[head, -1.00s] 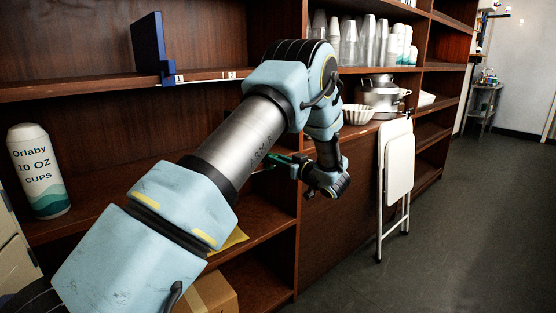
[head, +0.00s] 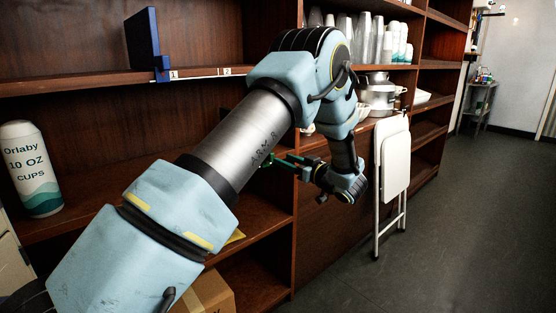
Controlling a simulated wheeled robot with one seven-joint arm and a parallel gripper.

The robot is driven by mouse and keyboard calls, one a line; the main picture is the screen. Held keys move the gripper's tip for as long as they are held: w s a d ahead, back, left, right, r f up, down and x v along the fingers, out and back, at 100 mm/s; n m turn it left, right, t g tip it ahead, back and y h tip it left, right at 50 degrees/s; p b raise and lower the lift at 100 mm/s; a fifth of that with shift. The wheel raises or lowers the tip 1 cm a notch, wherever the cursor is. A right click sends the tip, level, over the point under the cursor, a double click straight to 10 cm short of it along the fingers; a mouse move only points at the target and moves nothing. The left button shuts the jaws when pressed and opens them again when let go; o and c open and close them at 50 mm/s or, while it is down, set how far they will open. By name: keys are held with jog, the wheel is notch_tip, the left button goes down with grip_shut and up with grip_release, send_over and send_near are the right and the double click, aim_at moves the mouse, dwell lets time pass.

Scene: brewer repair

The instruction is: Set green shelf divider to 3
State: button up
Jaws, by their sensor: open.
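A small green part (head: 269,160), which looks like the green shelf divider, shows at the lower shelf's edge just right of my forearm. Most of it is hidden behind my arm, and the number it stands at cannot be read. My gripper (head: 298,167) is open at the right of this green part, with its fingers pointing left towards it. Whether they touch cannot be told. A blue divider (head: 144,45) stands upright on the upper shelf, its clip just left of the label 1 (head: 174,74); the label 2 (head: 227,71) is farther right.
An Orlaby cup pack (head: 32,170) stands on the lower shelf at left. A cardboard box (head: 208,294) sits below. Stacked cups (head: 364,40) and pots (head: 378,95) fill shelves at right. A folded white chair (head: 394,160) leans near my gripper. The floor at right is clear.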

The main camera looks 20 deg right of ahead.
jog(key=shift+v, duration=2.5)
jog(key=w+a+r+m+g+h+p, duration=0.4)
jog(key=w+a+r+h+p, duration=0.35)
jog(key=a, duration=0.45)
jog(key=s+a+m+g+p, duration=0.2)
jog(key=s+a+g, duration=0.8)
jog(key=s+a, duration=1.2)
jog(key=s+p, duration=0.1)
jog(key=s, duration=0.3)
jog(key=shift+s+a+r+g, duration=0.25)
jog(key=shift+s+r+g, duration=0.05)
jog(key=shift+s+g, duration=0.1)
